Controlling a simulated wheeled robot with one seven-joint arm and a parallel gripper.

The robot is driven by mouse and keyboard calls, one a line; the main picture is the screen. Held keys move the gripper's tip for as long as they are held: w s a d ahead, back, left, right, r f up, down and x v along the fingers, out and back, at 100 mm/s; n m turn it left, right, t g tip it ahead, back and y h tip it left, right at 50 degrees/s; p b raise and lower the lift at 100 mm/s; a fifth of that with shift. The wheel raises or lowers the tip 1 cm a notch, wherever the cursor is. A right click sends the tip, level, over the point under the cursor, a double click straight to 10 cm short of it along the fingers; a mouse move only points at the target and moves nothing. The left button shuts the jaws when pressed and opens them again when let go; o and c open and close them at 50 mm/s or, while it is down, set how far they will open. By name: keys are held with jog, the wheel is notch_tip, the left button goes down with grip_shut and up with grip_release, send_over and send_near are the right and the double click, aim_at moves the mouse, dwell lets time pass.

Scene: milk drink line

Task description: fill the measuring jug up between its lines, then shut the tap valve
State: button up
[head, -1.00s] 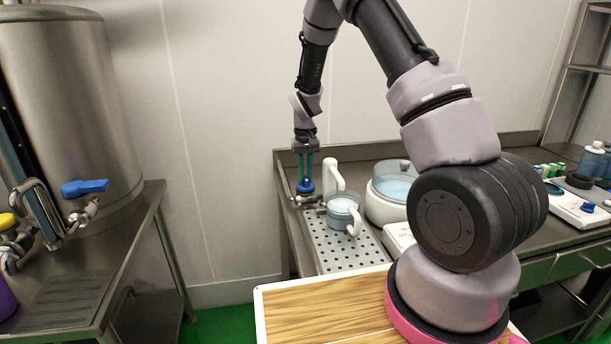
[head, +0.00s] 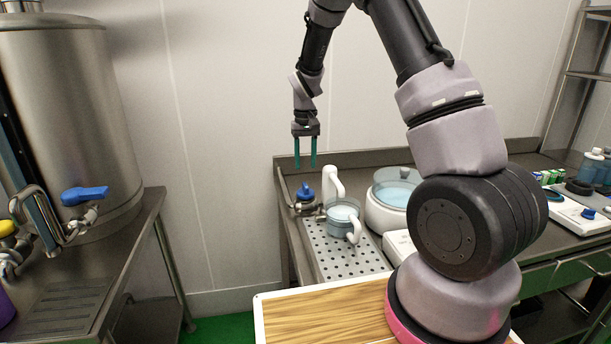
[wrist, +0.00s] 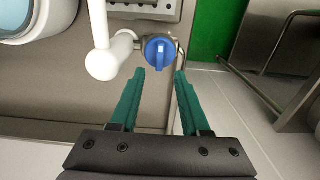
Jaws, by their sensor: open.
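The measuring jug (head: 343,215), clear with a white handle and pale contents, stands on the perforated drip tray (head: 333,253) under the white spout (head: 332,180). Its lines and exact level are too small to read. The tap valve (head: 305,191) has a blue knob, left of the spout; in the wrist view the blue knob (wrist: 158,52) sits beyond the fingertips, its grip ridge pointing along the view's vertical. My gripper (head: 305,166) is open and empty, pointing down above the knob and apart from it. Its green fingers also show in the wrist view (wrist: 160,74).
A white vessel with bluish liquid (head: 397,187) stands right of the jug. A steel tank with a blue-handled tap (head: 85,194) stands on the left bench. A wood-topped surface (head: 320,312) lies in front. The air around my gripper is clear.

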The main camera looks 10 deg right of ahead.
jog(key=shift+r, duration=1.6)
jog(key=s+d+r+m+t+y, duration=0.15)
jog(key=s+r, duration=0.35)
jog(key=r, duration=0.6)
jog(key=s+d+r+t, duration=0.1)
jog(key=s+r, duration=0.3)
jog(key=s, duration=0.4)
jog(key=s+d+r+m+t, duration=0.1)
jog(key=s+d+r+t, duration=0.1)
jog(key=s+r, duration=0.3)
jog(key=s+d+r+m+t, duration=0.1)
jog(key=s+r, duration=0.3)
jog(key=s, duration=0.8)
jog(key=shift+d+r+t, duration=0.35)
jog(key=shift+d+t, duration=0.05)
jog(key=shift+t, duration=0.45)
jog(key=shift+m+y, duration=0.25)
